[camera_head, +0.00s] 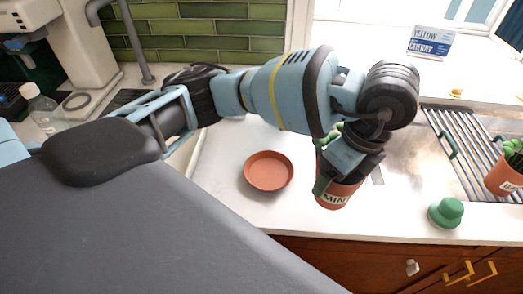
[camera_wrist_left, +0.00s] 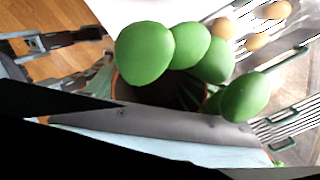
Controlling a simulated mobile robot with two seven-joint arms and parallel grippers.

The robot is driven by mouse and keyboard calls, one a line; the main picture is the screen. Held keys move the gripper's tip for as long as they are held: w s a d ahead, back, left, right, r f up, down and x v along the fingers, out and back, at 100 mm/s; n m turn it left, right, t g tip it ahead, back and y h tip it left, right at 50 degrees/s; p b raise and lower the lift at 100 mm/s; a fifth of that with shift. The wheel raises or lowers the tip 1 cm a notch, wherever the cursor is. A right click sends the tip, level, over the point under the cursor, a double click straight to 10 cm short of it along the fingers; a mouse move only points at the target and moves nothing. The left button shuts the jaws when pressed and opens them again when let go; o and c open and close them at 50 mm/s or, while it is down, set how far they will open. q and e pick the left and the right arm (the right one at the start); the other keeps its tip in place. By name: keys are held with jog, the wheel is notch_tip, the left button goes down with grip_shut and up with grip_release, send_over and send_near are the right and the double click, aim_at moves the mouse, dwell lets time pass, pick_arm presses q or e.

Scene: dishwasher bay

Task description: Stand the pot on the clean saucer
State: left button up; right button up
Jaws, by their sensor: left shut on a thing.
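An orange-brown pot (camera_head: 333,202) labelled "MINT" is to the right of the saucer in the head view, near the counter's front edge. My left gripper (camera_head: 342,174) is shut on the pot from above, and its wrist hides much of the plant. The pot looks upright; I cannot tell if its base touches the counter. In the left wrist view, big green leaves (camera_wrist_left: 145,54) cover most of the pot. The terracotta saucer (camera_head: 268,171) lies flat and empty on the white counter, with no dirt visible on it. My right gripper is not in view.
A green knobbed object (camera_head: 446,212) stands to the right of the pot. A second potted plant (camera_head: 506,174) stands on the metal rack (camera_head: 463,150) at far right. A clear bottle (camera_head: 42,109) is at left. The counter around the saucer is clear.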

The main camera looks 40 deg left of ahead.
pick_arm(q)
jog(key=shift+w+a, duration=0.1)
jog(key=shift+a, duration=0.25)
jog(key=shift+a+f+p, duration=0.15)
jog(key=shift+a+f, duration=0.7)
jog(key=shift+a, duration=1.7)
jog(key=shift+a+f+p, duration=0.1)
jog(key=shift+a+f, duration=0.7)
jog(key=shift+a, duration=1.7)
jog(key=shift+a+f+p, duration=0.15)
jog(key=shift+a+f, duration=0.7)
jog(key=shift+a, duration=1.7)
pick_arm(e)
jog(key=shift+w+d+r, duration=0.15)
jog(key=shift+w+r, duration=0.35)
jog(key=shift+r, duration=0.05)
pick_arm(q)
jog(key=o, duration=0.8)
jog(key=shift+f, duration=0.2)
jog(key=o, duration=0.4)
jog(key=shift+r, duration=0.15)
notch_tip(320, 180, up, 12)
jog(key=d, duration=0.1)
jog(key=shift+s+d+p, duration=0.2)
jog(key=shift+d+p, duration=0.2)
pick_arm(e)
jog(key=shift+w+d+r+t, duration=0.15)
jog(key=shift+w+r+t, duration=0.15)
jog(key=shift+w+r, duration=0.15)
